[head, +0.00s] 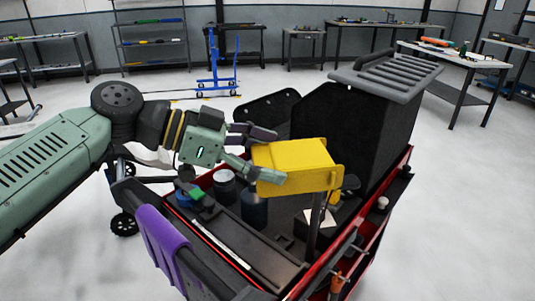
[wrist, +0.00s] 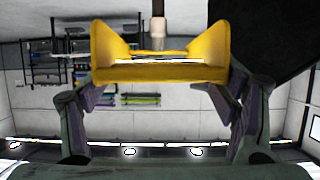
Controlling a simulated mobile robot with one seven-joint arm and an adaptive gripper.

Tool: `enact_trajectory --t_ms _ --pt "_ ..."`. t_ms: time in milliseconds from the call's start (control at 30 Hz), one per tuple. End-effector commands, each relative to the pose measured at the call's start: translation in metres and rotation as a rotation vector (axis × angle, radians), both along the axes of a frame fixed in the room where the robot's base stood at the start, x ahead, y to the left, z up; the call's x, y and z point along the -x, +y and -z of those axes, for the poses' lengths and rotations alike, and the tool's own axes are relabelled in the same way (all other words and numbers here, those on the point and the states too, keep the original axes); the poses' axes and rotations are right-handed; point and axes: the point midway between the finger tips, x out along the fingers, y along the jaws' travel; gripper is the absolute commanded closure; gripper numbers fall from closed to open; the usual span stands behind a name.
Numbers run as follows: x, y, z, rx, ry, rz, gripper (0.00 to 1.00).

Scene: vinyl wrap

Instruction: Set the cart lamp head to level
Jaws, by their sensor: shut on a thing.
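The yellow lamp head (head: 295,158) sits on top of a dark upright post (head: 314,225) that rises from the cart (head: 287,296). In the head view it looks close to level, though I cannot tell exactly. My gripper (head: 268,155) reaches in from the left and is shut on the lamp head, with one finger at its far side and one at its near side. In the wrist view the lamp head (wrist: 160,73) fills the space between the two fingers (wrist: 160,98). Its far-side contact is partly hidden in the head view.
The red-edged cart tray holds dark jars (head: 254,207) and a green item (head: 196,193) below my gripper. A tall black box (head: 345,125) with a grey slatted top (head: 385,75) stands behind the lamp. A purple cloth (head: 165,245) hangs at the cart's left. Workbenches stand far back.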

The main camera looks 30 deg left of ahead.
Motion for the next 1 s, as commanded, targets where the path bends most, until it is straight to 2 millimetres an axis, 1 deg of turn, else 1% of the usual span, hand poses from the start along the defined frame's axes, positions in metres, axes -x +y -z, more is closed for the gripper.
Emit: enact_trajectory --t_ms 33,167,200,500,833,933,1000 --pt "-0.001 -0.001 -0.003 0.008 -0.002 -0.003 0.7" --pt "-0.001 -0.001 -0.003 0.008 -0.002 -0.003 0.7" --pt "-0.001 -0.001 -0.003 0.008 -0.002 -0.003 0.19" --pt "-0.001 0.0 -0.001 0.004 -0.001 -0.002 0.0" --pt "0.0 0.001 0.0 0.002 -0.001 -0.001 0.0" --pt "0.004 0.006 -0.003 0.002 -0.002 -0.003 0.0" --pt "0.009 0.014 -0.007 0.003 -0.002 -0.004 0.0"
